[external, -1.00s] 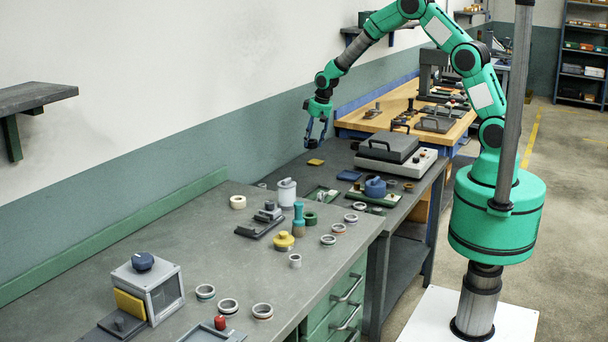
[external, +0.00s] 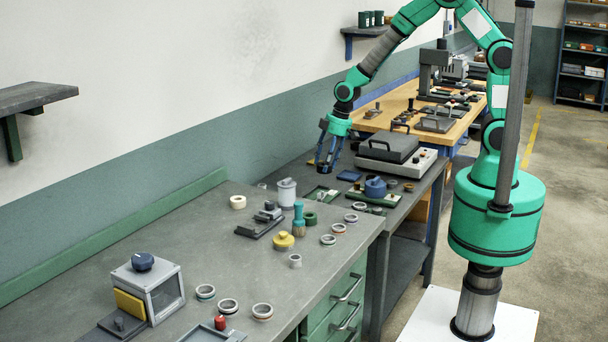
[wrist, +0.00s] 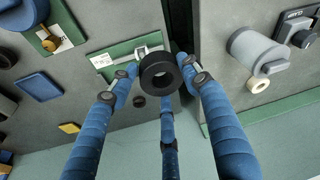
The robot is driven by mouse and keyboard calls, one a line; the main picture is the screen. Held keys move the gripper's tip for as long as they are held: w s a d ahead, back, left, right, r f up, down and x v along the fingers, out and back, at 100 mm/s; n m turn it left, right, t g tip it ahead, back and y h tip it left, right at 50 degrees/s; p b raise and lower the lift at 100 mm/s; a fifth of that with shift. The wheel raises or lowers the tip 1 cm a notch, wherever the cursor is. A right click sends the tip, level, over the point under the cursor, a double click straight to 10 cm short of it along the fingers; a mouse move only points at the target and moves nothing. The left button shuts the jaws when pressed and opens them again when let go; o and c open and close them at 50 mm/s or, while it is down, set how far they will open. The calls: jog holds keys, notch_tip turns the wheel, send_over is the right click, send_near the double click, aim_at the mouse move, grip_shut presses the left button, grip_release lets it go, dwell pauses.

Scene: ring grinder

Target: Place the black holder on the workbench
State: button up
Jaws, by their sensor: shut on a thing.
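My gripper (external: 328,163) hangs over the second dark grey bench, close to its seam with the near workbench. In the wrist view its blue fingers (wrist: 162,80) close around a black ring-shaped holder (wrist: 160,64), which has a round opening. The near grey workbench (external: 210,248) fills the lower left of the external view. In the wrist view a green tray (wrist: 104,58) with a metal piece lies below and partly behind the holder.
Near the workbench's far end stand a white canister (external: 286,193), a yellow knobbed piece (external: 283,241) and several rings. A grey box with a blue knob (external: 143,262) stands at front left. A blue pot (external: 375,188) is on the second bench. The near workbench's middle has free room.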

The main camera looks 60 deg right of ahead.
jog(key=s+a+f+n, duration=0.1)
jog(key=s+a, duration=0.3)
jog(key=s, duration=0.6)
jog(key=s+a+f+n+g+y, duration=0.1)
jog(key=s+a+n, duration=0.3)
jog(key=s, duration=0.6)
jog(key=shift+a+f+n, duration=0.3)
jog(key=shift+a, duration=0.25)
jog(key=shift+w, duration=0.1)
jog(key=b, duration=0.1)
send_over(316, 211)
jog(key=d, duration=0.1)
jog(key=shift+s+f, duration=0.25)
jog(key=shift+f, duration=0.5)
jog(key=shift+f+b, duration=0.4)
jog(key=shift+f, duration=1.35)
jog(key=shift+f, duration=0.15)
